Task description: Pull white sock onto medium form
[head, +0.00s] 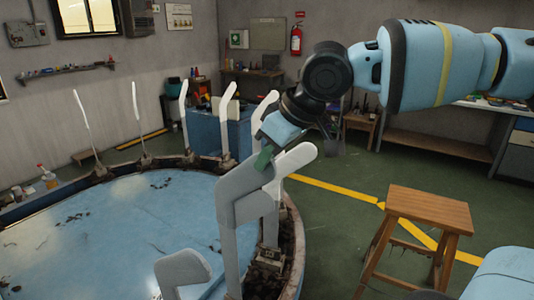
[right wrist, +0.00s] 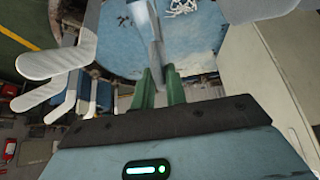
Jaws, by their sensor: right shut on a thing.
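My right gripper (head: 265,157) comes down from the upper right, its green fingers shut at the top of a pale grey-white, foot-shaped piece (head: 236,190). This looks like the white sock on an upright form at the near right rim; the form beneath is hidden, so I cannot tell how far the sock covers it. In the right wrist view, the fingers (right wrist: 160,88) close around a thin grey-white strip (right wrist: 146,38). A paler foot-shaped form (head: 296,159) stands close behind the gripper. Form sizes are hard to tell apart. My left gripper is not in view.
Several upright forms, including a near one (head: 182,268) and a far one (head: 228,105), ring the round blue table (head: 100,235). A wooden stool (head: 425,212) stands on the green floor at right. A blue cabinet (head: 205,132) is behind the table.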

